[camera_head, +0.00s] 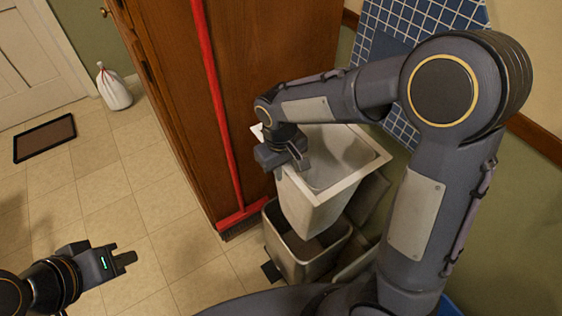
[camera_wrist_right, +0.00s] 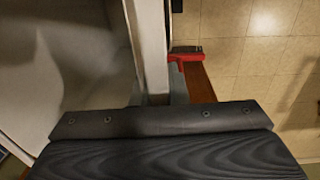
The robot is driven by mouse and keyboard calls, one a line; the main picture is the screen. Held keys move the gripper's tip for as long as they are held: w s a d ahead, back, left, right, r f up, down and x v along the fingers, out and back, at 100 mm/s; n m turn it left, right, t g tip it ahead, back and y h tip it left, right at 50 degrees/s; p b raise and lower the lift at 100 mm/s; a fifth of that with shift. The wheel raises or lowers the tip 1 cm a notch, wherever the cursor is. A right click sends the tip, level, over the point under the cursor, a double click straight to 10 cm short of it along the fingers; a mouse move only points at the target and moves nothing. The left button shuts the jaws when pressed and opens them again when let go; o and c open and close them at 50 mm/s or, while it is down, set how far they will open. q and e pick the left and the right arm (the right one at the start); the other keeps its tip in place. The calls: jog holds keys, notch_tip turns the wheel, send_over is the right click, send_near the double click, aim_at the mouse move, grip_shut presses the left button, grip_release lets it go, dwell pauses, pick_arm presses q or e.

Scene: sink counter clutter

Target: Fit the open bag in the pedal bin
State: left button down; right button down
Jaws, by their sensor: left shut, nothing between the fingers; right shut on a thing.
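The open bag (camera_head: 312,205) is pale grey with a wide square whitish rim and an open top. My right gripper (camera_head: 298,163) is shut on its left rim. In the right wrist view the rim (camera_wrist_right: 148,45) runs between the fingers, with the bag's inside at left. The grey pedal bin (camera_head: 272,243) stands open on the floor under the bag, its dark pedal at front left. The bag's lower end overlaps the bin's mouth; I cannot tell whether it is inside or above. My left gripper (camera_head: 127,257) is shut and empty, left of the bin.
A red broom (camera_head: 215,110) leans on the wooden cabinet (camera_head: 165,90), its head close to the bin's left. A tied white bag (camera_head: 114,88) and a dark mat (camera_head: 45,138) lie at far left. The tiled floor (camera_head: 110,190) between is clear.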

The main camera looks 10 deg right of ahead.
notch_tip(320, 180, down, 37)
jog(key=b, duration=3)
jog(key=shift+s+f, duration=0.2)
jog(key=shift+s, duration=0.05)
jog(key=shift+d, duration=0.1)
jog(key=c, duration=1.3)
grip_release()
jog(key=shift+f, duration=0.15)
jog(key=shift+c, duration=0.2)
notch_tip(320, 180, up, 10)
jog(key=p, duration=0.4)
jog(key=shift+a+f+p, duration=0.2)
jog(key=shift+f+p, duration=0.05)
jog(key=shift+p, duration=0.1)
jog(key=shift+w, duration=0.1)
